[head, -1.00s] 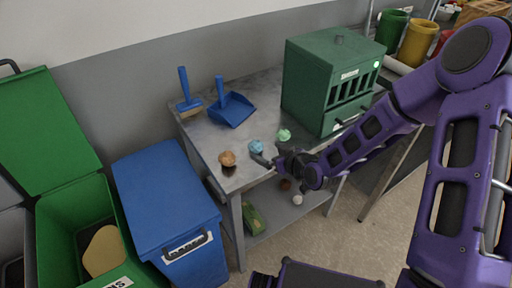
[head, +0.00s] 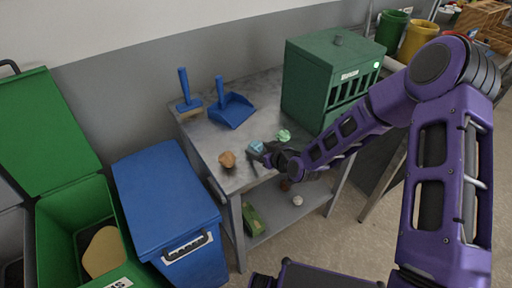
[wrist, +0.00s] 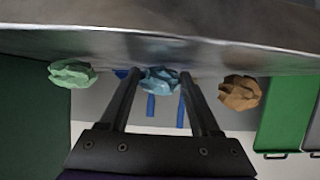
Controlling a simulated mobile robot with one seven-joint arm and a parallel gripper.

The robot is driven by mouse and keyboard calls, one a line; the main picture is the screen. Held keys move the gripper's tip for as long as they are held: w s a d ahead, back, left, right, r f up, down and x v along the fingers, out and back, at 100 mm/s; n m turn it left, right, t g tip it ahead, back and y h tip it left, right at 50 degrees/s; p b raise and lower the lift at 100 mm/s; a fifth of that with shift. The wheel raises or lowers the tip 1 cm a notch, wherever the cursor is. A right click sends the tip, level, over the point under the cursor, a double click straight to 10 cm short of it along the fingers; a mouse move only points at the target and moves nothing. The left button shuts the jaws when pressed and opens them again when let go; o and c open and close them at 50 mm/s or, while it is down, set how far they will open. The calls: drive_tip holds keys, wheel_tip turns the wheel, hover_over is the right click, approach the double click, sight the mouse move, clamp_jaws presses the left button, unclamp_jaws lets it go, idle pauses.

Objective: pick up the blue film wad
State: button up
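The blue film wad (head: 256,147) is a crumpled light-blue lump on the grey metal table (head: 205,145), between a brown wad and a pale green wad. My gripper (head: 262,156) is at the table's front edge, right at the blue wad, and partly covers it in the head view. In the wrist view the blue wad (wrist: 159,80) shows between the tips of my two spread fingers (wrist: 159,77), one on each side. The gripper is open. I cannot tell whether either finger touches the wad.
The brown wad (head: 227,159) and green wad (head: 284,136) sit close on either side. A blue dustpan (head: 231,109) and brush (head: 188,102) lie behind. A green slotted box (head: 325,75) stands at the right. A blue bin (head: 165,205) and green bin (head: 80,225) stand left.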

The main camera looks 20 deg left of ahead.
drive_tip(key=c, duration=0.7)
drive_tip(key=shift+r, duration=0.15)
